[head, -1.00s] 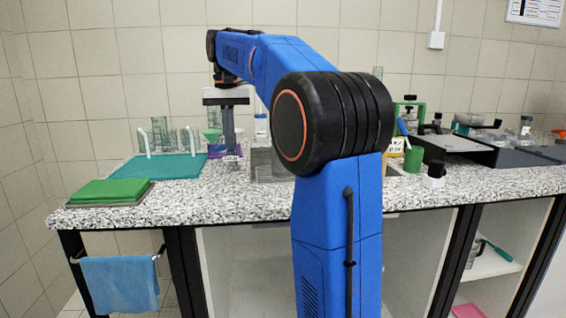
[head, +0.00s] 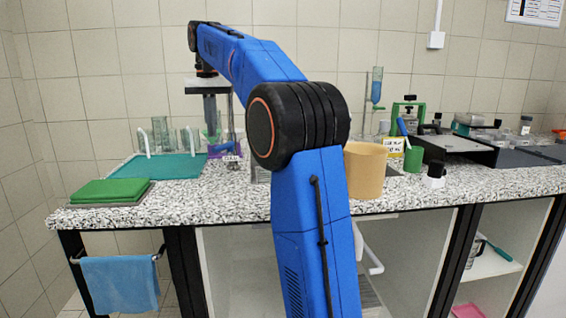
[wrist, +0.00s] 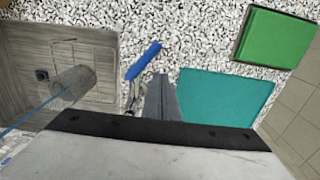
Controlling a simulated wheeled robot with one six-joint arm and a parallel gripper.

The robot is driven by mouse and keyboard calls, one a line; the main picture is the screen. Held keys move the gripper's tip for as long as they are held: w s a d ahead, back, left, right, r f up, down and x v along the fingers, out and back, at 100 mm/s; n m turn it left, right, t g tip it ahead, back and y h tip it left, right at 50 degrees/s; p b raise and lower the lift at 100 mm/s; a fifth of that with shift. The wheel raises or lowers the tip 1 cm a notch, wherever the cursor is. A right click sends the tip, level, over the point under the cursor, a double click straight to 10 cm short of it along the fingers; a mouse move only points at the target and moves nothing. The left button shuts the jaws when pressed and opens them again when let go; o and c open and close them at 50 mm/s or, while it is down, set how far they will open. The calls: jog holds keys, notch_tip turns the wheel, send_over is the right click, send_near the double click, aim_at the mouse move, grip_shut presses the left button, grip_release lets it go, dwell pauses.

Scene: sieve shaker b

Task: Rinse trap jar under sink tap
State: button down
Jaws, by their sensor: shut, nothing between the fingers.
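My gripper (head: 210,128) is shut and empty, pointing down above the counter at the back left. In the wrist view its fingers (wrist: 162,98) are just right of a blue lever handle (wrist: 143,61), which seems to belong to the tap; the tap's metal part is partly hidden. Whether they touch is unclear. The grey sink basin (wrist: 25,52) with its dark drain lies left of them. A see-through grey cylinder (wrist: 75,80), possibly the trap jar, shows over the basin; I cannot tell whether it stands inside. In the head view my arm hides most of the sink.
A teal mat (head: 150,170) with glassware behind it lies left, and a green pad (head: 110,192) at the front left. A beige container (head: 366,170) stands right of my arm. A green cup (head: 413,158) and a dark device (head: 455,145) are further right.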

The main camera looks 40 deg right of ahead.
jog(key=shift+w+f, duration=0.15)
jog(key=shift+f, duration=2.1)
jog(key=shift+s+d, duration=0.15)
jog(key=shift+s, duration=0.4)
jog(key=shift+s+d, duration=0.2)
jog(key=shift+s, duration=0.4)
jog(key=shift+s+d, duration=0.3)
jog(key=shift+s, duration=0.05)
